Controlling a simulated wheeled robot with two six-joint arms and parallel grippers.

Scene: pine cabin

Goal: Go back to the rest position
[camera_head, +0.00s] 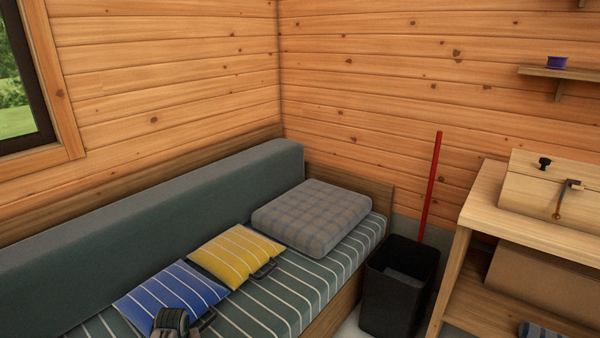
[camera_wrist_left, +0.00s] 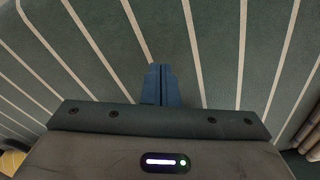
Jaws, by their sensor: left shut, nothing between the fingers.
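My left gripper (camera_wrist_left: 160,86) shows in the left wrist view. Its two blue-grey fingers are together with nothing between them. They point at the dark green seat with pale stripes (camera_wrist_left: 225,45), and I cannot tell how far above it they are. The same striped bench seat (camera_head: 290,290) is in the head view. A grey and green banded item (camera_head: 172,322) shows at the bottom edge there, partly cut off, and I cannot tell what it is. My right gripper is not in view.
A blue striped cushion (camera_head: 165,290), a yellow striped cushion (camera_head: 230,255) and a grey checked cushion (camera_head: 305,215) lie along the bench. A black bin (camera_head: 395,295) with a red stick (camera_head: 431,185) stands beside it. A wooden workbench (camera_head: 480,205) is at the right.

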